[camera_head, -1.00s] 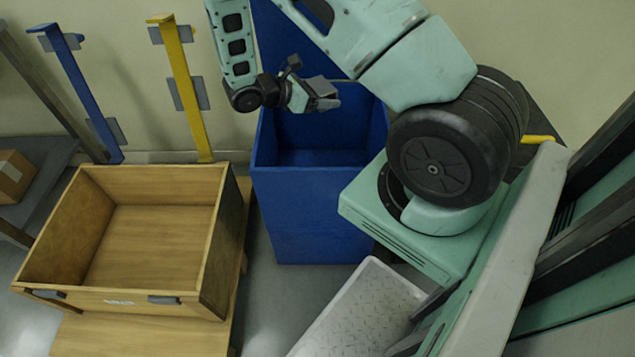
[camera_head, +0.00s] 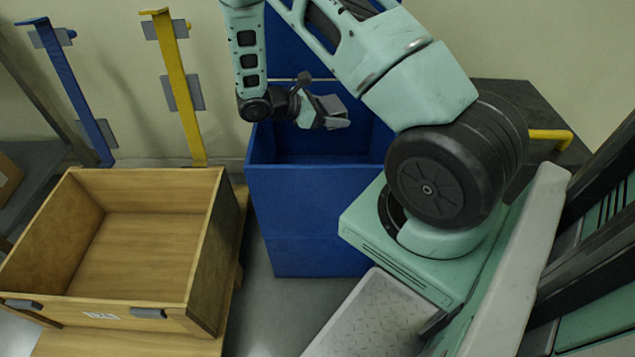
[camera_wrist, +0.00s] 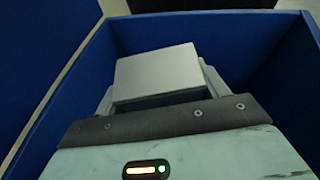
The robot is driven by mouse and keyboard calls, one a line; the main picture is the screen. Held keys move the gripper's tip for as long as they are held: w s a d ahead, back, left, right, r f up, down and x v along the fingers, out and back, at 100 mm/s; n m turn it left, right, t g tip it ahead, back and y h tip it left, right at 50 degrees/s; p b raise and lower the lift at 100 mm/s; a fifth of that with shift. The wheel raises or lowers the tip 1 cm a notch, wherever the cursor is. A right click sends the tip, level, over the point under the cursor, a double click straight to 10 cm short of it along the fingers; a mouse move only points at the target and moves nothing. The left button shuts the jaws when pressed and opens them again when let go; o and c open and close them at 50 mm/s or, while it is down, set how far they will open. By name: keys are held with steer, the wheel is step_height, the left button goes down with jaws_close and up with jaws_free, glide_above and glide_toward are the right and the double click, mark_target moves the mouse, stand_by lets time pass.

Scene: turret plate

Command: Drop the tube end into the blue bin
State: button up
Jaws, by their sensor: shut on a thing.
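The blue bin (camera_head: 318,215) stands upright, open at the top, in the middle of the head view. My gripper (camera_head: 332,112) is over the bin's opening, shut on a small grey piece that I take for the tube end. In the wrist view the tube end (camera_wrist: 158,74) shows as a smooth grey block at my gripper (camera_wrist: 160,95). The bin's blue walls (camera_wrist: 215,38) surround it there. The fingertips' contact with the piece is hard to make out. The bin's floor is hidden.
An open wooden box (camera_head: 140,240) stands left of the bin, empty inside. A blue post (camera_head: 75,95) and a yellow post (camera_head: 180,90) stand by the wall behind it. A dark surface (camera_head: 520,105) lies at the right behind my arm.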

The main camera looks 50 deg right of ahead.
steer(key=shift+f, duration=0.15)
steer(key=o, duration=1.4)
steer(key=shift+c, duration=0.2)
steer(key=p+v, duration=0.2)
steer(key=v, duration=1.5)
steer(key=shift+a+p, duration=0.15)
steer(key=shift+p, duration=0.25)
